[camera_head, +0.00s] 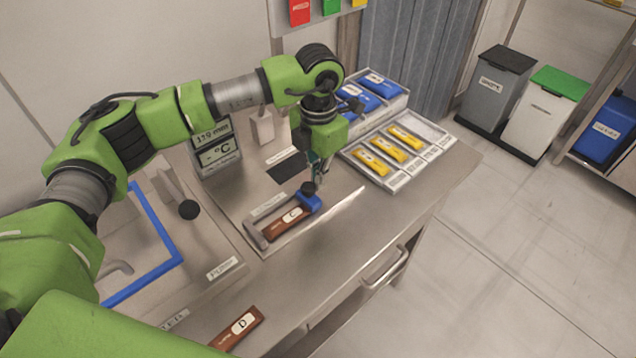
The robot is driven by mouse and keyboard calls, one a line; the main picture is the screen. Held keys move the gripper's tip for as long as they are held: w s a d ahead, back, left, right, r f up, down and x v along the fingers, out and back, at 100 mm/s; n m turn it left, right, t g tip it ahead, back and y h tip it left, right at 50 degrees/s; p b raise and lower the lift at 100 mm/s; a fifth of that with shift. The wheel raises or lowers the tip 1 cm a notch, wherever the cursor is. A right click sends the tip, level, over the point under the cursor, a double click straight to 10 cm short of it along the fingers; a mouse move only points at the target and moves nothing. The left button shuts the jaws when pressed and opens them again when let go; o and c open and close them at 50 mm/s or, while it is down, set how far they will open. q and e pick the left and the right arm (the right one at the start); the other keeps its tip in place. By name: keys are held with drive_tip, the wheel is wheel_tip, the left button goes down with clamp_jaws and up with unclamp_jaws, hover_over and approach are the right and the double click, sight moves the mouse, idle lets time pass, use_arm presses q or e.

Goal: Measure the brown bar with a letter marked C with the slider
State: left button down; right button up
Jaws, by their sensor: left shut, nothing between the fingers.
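The brown bar marked C (287,222) lies in the measuring device on the steel worktop. The grey frame of the device (255,235) is at the bar's left end. The blue slider (308,203) with its black knob (308,187) is at the bar's right end; I cannot tell whether it touches the bar. My left gripper (321,180) points down just behind and right of the knob. It is shut and empty, close to the slider; contact is not clear. My right gripper is not in view.
A brown bar marked D (238,328) lies near the front edge. A grey display (214,148) stands behind the device. A tray with yellow bars (388,150) and blue items is at the back right. A blue-edged panel (150,262) is at left.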

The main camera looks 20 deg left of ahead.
use_arm(q)
drive_tip(key=shift+s+a, duration=0.3)
drive_tip(key=shift+s, duration=0.15)
idle(0.4)
drive_tip(key=shift+s+a+f, duration=0.1)
drive_tip(key=shift+s+f, duration=0.1)
drive_tip(key=shift+f, duration=0.05)
idle(1.9)
drive_tip(key=shift+w, duration=0.1)
drive_tip(key=shift+w+d+r+b, duration=0.15)
drive_tip(key=shift+w+d+b, duration=0.4)
drive_tip(key=shift+w, duration=0.1)
drive_tip(key=shift+w+r, duration=0.1)
drive_tip(key=shift+w, duration=0.1)
wheel_tip(320, 180, up, 8)
drive_tip(key=p, duration=0.4)
drive_tip(key=shift+d, duration=0.1)
idle(0.6)
